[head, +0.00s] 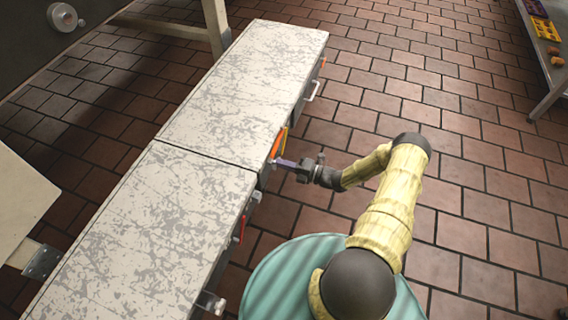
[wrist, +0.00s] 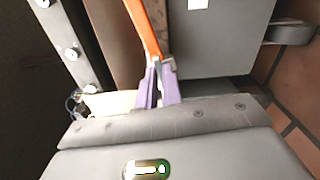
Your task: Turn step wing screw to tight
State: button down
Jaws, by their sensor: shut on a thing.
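My gripper (head: 284,163) reaches in from the right to the side of the long scuffed pale counter, near the joint between its two sections. In the wrist view its two purple fingers (wrist: 158,84) are close together and shut on a small pale metal piece (wrist: 154,63), which I take to be the wing screw. The fingers hide most of it, so I cannot tell its angle or how tight it sits. An orange strip (wrist: 144,27) runs along the counter side right up to the fingertips; it also shows in the head view (head: 277,143).
The pale counter (head: 225,100) has handles and a red part (head: 240,230) on its near side. A grey box (wrist: 222,38) is close right of the fingers. The tiled floor (head: 460,90) is open to the right. A table (head: 548,60) stands at the top right.

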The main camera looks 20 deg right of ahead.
jog(key=shift+d+f+m, duration=0.1)
jog(key=shift+m, duration=0.6)
jog(key=c, duration=1.6)
grip_release()
jog(key=shift+o, duration=0.2)
jog(key=p+v, duration=0.4)
jog(key=v, duration=1.3)
jog(key=shift+s, duration=0.15)
